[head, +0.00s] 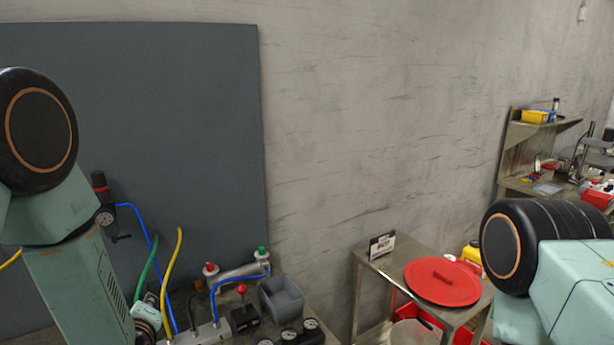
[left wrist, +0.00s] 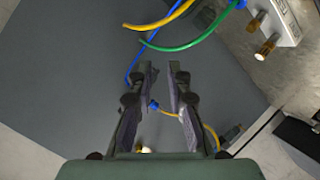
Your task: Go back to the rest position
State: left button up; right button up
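My left gripper (left wrist: 163,68) shows in the left wrist view. Its two dark fingers stand apart with a gap between the tips, and I see nothing held between them. Behind the fingers are a grey panel, a blue hose (left wrist: 140,62), a green hose (left wrist: 178,46) and a yellow hose (left wrist: 170,18). In the head view my left arm is raised at the left edge, and its fingers cannot be made out. My right arm shows at the right edge. Its gripper is out of view.
A bench with a grey bin (head: 282,298), gauges (head: 290,334) and fittings stands at the bottom centre, close to my left arm. A red lid (head: 442,281) lies on a metal table (head: 385,262) near my right arm. A shelved workbench (head: 515,155) stands far right.

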pick_arm(q)
jog(key=s+d+f+m+g+h+b, duration=0.2)
jog(key=s+f+m+g+b, duration=0.2)
jog(key=s+f+b, duration=0.3)
jog(key=s+d+f+m+g+h+b, duration=0.1)
jog(key=s+d+f+m+g+b, duration=0.2)
jog(key=s+f+b, duration=0.5)
jog(key=s+d+f+m+g+h+b, duration=0.2)
jog(key=s+f+m+g+b, duration=0.3)
jog(key=s+f, duration=1.6)
notch_tip(320, 180, down, 9)
jog(key=d+m+b, duration=0.1)
jog(key=b, duration=0.2)
jog(key=shift+s+d+f+m+g+h, duration=0.15)
jog(key=shift+s+d+m+g+h, duration=0.05)
jog(key=shift+m+g+h, duration=0.1)
pick_arm(e)
notch_tip(320, 180, down, 24)
jog(key=shift+w+a+f, duration=0.15)
jog(key=shift+w+f, duration=0.05)
